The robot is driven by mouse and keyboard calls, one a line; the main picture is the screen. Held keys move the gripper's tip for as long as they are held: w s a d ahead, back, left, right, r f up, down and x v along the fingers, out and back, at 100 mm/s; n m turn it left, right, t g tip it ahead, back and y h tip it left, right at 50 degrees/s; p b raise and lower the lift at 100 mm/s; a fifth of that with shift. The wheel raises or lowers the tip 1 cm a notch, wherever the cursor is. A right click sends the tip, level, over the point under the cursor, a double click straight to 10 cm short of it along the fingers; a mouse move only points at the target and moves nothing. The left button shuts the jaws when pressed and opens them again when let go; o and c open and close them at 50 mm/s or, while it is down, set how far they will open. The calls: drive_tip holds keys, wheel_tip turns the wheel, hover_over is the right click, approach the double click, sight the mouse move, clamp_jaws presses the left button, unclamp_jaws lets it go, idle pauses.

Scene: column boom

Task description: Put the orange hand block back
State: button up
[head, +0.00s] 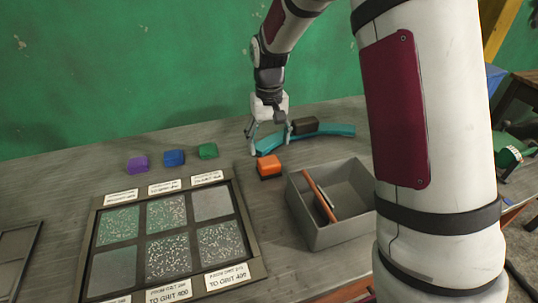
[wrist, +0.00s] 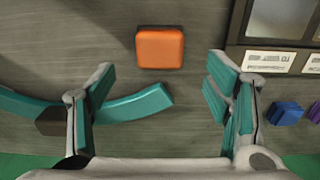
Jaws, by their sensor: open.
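The orange hand block (head: 269,165), with a dark underside, sits on the grey table between the framed panel and the grey bin. It also shows near the top centre of the wrist view (wrist: 160,47). My gripper (head: 269,142) is open and empty, above the table just behind the block. In the wrist view the block lies beyond the fingertips, roughly centred between the two fingers, and is not held. The framed panel (head: 252,232) holds several grey and green speckled squares, with labels along its upper and lower edges. Some labels read "TO GRIT" with a number.
Purple (head: 138,164), blue (head: 174,158) and green (head: 208,151) blocks stand in a row behind the panel. A teal curved piece (head: 340,131) with a dark block (head: 304,126) lies behind the orange block. The grey bin (head: 308,218) holds a brown strip (head: 320,200).

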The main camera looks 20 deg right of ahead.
sight(269, 161)
drive_tip(key=s+r+t, duration=0.2)
drive_tip(key=s+r, duration=1.3)
drive_tip(key=r, duration=0.1)
drive_tip(key=s+t, duration=0.1)
drive_tip(key=s, duration=1.6)
drive_tip(key=shift+d+f+t, duration=0.15)
drive_tip(key=shift+f+t, duration=0.1)
drive_tip(key=shift+t, duration=0.15)
drive_tip(key=shift+r, duration=0.1)
drive_tip(key=shift+r+p, duration=0.9)
drive_tip(key=shift+r, duration=0.15)
